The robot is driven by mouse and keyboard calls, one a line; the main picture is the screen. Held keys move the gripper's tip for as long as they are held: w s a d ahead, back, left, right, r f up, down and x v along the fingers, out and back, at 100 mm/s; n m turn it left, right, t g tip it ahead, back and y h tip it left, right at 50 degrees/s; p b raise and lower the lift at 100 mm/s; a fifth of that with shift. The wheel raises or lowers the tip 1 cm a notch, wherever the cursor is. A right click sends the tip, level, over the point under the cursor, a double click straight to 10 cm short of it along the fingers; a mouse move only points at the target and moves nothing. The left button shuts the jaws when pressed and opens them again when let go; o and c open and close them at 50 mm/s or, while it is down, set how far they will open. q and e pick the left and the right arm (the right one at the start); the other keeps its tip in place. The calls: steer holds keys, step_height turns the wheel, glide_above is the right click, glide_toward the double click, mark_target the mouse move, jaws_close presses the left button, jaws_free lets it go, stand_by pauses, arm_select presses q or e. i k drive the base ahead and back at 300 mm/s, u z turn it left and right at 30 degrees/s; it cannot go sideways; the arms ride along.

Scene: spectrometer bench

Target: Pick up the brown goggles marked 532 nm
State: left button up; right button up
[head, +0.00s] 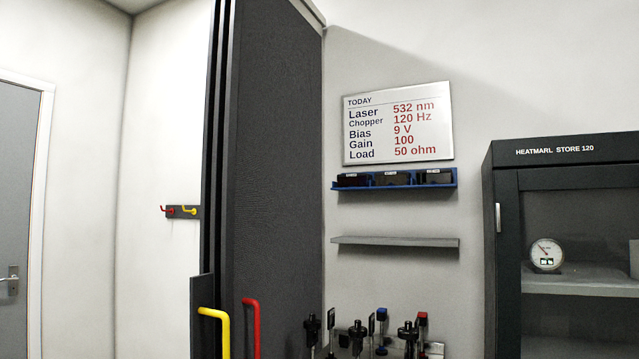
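A blue wall rack (395,187) hangs below the whiteboard and holds 3 dark items side by side: a left one (352,180), a middle one (391,179) and a right one (436,178). They look like goggles with small pale labels. The labels are too small to read, and I cannot tell which item is brown or marked 532 nm. Neither of my grippers is in view.
The whiteboard (398,123) reads Laser 532 nm. An empty grey shelf (396,241) is below the rack. A tall dark panel (275,160) stands left, with yellow (222,330) and red (251,325) handles before it. Optics posts (357,335) are low centre; a dark cabinet (565,152) is right.

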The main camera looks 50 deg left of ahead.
mark_target(357, 180)
steer(key=u, duration=2.1)
